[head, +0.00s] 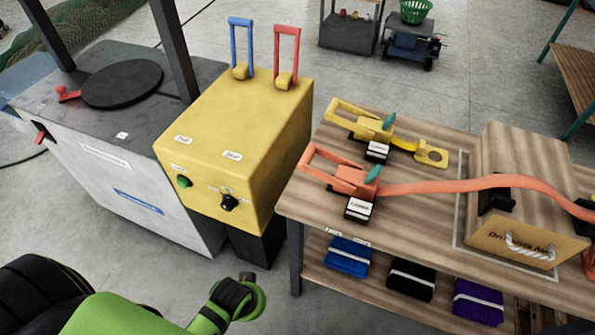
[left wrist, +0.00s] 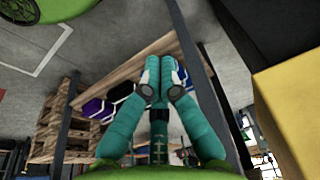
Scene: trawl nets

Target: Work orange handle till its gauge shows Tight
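The orange handle (head: 335,157) is a loop-shaped lever on an orange ratchet at the left end of the wooden bench, raised toward the left. An orange strap (head: 450,185) runs right from it over a wooden box. Its gauge (head: 359,208) is a small black block with a white label in front; the tiny word looks like Loose. My left arm shows low in the head view, its gripper not clearly seen there. In the left wrist view my left gripper (left wrist: 158,88) has its teal fingertips together with nothing visible between them, apart from the handle. My right gripper is out of view.
A similar yellow handle (head: 347,113) with its own gauge (head: 376,151) sits just behind. The wooden box (head: 525,160) stands on the bench (head: 430,225). Folded bundles lie on the shelf below. A yellow cabinet (head: 235,140) with two levers stands close to the left.

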